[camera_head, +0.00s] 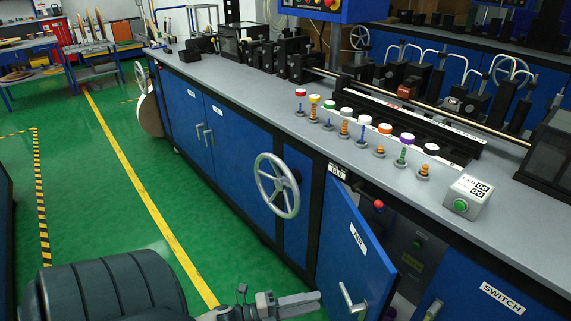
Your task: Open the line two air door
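The blue air door (345,255), labelled AIR, stands partly open on the front of the line cabinet. It is swung outward, with its free edge towards the lower right. Its silver bar handle (351,299) is low on the outer face. My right gripper is not in view.
A silver handwheel (277,186) sticks out from the cabinet left of the door. A SWITCH door (490,300) is at the lower right. A green-button box (467,197) and several coloured knobs stand on the grey countertop (300,135). Green floor (220,245) is clear at left.

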